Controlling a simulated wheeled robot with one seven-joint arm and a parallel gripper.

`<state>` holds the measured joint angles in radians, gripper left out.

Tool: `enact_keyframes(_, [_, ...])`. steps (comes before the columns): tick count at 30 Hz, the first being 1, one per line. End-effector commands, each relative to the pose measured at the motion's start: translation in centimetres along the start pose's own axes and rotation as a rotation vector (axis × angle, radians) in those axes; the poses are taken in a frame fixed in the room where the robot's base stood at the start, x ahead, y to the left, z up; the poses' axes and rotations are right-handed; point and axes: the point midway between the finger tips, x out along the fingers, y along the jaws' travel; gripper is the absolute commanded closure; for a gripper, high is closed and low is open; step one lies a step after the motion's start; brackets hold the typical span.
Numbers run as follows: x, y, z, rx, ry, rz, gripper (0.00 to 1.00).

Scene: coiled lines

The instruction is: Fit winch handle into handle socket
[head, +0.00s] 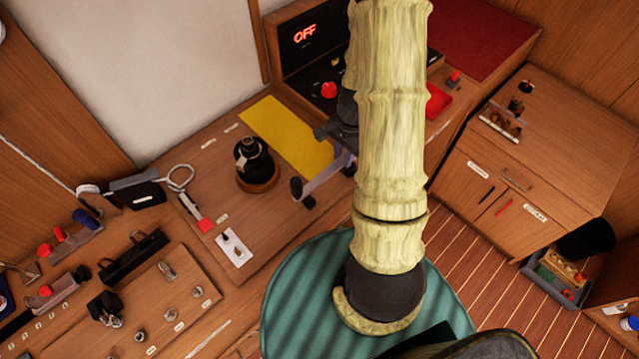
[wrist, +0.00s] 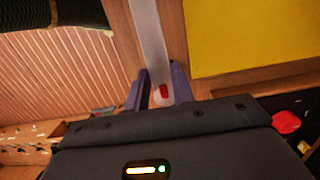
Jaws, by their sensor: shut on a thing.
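The winch handle (head: 325,178) is a pale grey bar with a dark end, held above the wooden bench. In the wrist view the bar (wrist: 150,40) runs up from between the jaws, with a red mark near them. My gripper (head: 345,155) is shut on the bar, partly hidden behind my pale arm; its two bluish fingers (wrist: 160,82) flank it in the wrist view. The black winch drum (head: 254,160) stands upright on a round wooden base, left of the handle and apart from it. The socket in its top is too small to make out.
A yellow mat (head: 285,135) lies behind the handle. A control panel (head: 310,50) reading OFF stands at the back. Several cleats and fittings crowd the lower left.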

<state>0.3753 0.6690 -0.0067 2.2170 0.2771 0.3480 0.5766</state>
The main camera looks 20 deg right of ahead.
Motion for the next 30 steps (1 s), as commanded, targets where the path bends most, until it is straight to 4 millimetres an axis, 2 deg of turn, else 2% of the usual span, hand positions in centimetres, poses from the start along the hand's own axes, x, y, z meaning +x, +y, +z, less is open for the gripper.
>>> enact_keyframes(5, [0.1, -0.1, 0.0, -0.002, 0.0, 0.0, 1.0])
enact_keyframes(8, [0.0, -0.9, 0.1, -0.037, -0.001, 0.0, 1.0])
enact_keyframes(11, [-0.3, -3.0, 0.4, -0.136, -0.004, 0.004, 1.0])
enact_keyframes(14, [-0.8, -6.5, 1.2, -0.299, -0.008, 0.015, 1.0])
enact_keyframes(18, [-1.9, -12.0, 3.3, -0.576, -0.009, 0.046, 1.0])
enact_keyframes(21, [-2.7, -15.2, 4.9, -0.749, -0.005, 0.074, 1.0])
enact_keyframes(25, [-3.5, -17.6, 6.4, -0.884, -0.001, 0.102, 1.0])
enact_keyframes(30, [-3.8, -18.1, 6.8, -0.921, 0.0, 0.112, 1.0])
